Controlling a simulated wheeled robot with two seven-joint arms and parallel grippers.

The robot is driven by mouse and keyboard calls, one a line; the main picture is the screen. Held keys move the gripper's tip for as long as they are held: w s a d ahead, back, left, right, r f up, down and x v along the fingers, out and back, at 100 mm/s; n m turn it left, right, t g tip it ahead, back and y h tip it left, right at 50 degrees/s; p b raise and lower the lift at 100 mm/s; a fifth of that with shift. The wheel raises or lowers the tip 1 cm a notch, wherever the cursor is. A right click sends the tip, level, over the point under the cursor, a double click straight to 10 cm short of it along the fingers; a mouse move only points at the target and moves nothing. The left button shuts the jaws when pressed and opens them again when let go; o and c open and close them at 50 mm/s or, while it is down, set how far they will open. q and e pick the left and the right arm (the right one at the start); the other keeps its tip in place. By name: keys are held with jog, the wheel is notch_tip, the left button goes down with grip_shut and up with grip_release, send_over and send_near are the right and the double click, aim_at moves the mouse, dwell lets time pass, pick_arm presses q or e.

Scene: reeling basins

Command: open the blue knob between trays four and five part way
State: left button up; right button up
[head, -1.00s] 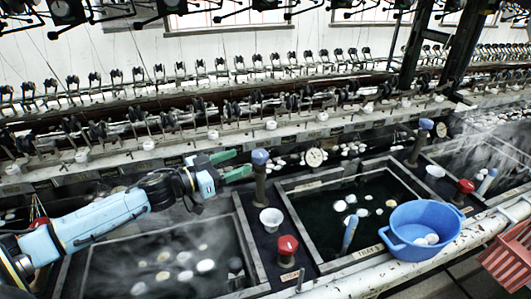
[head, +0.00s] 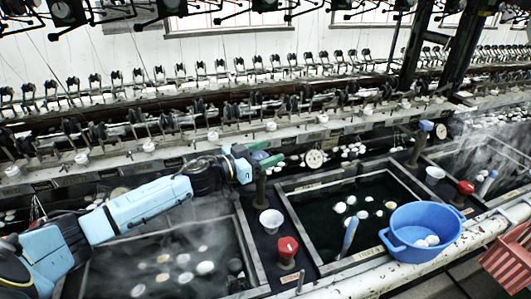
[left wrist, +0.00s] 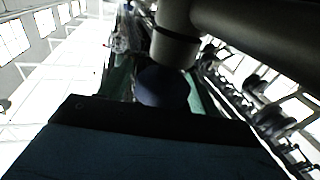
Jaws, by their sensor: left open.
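A blue knob (head: 260,156) tops a dark post on the divider between the left and middle trays in the head view. My left gripper (head: 270,159) is at this knob, its green fingers open. In the left wrist view the dark blue knob (left wrist: 163,88) shows between the two green fingers (left wrist: 160,92), one on each side; whether they touch it I cannot tell. The gripper's body partly hides the knob in the head view. A second blue knob (head: 426,126) stands on the divider farther right. Tray numbers are not readable. My right gripper is not in view.
Red knobs (head: 287,248) (head: 466,187) and white cups (head: 271,221) stand on the dividers. A dial gauge (head: 314,159) is behind the middle tray. A blue basin (head: 424,232) sits at its front right. Steam hangs over the left tray (head: 246,245). A reeling rail runs behind.

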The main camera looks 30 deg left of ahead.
pick_arm(q)
jog(key=c, duration=1)
jog(key=shift+o, duration=0.2)
jog(key=shift+r+n+t+y+p, duration=0.15)
jog(key=shift+n+t+y+p, duration=0.35)
jog(key=shift+n+y+p, duration=0.65)
jog(key=shift+a+n+t+y+p, duration=0.15)
jog(key=shift+n+t+y+p, duration=0.25)
jog(key=shift+y, duration=0.75)
jog(key=shift+a+n+y, duration=0.1)
jog(key=shift+n+y, duration=0.55)
jog(key=shift+y, duration=0.15)
jog(key=shift+a+f+n+y, duration=0.1)
jog(key=shift+f+n+y, duration=0.1)
jog(key=shift+n+y, duration=0.65)
jog(key=shift+a+n+g+y+b, duration=0.15)
jog(key=shift+n+y+b, duration=0.3)
jog(key=shift+y, duration=0.65)
jog(key=shift+a+n+g+y+b, duration=0.15)
jog(key=shift+n+y+b, duration=0.25)
jog(key=shift+y, duration=0.65)
jog(key=shift+r, duration=0.1)
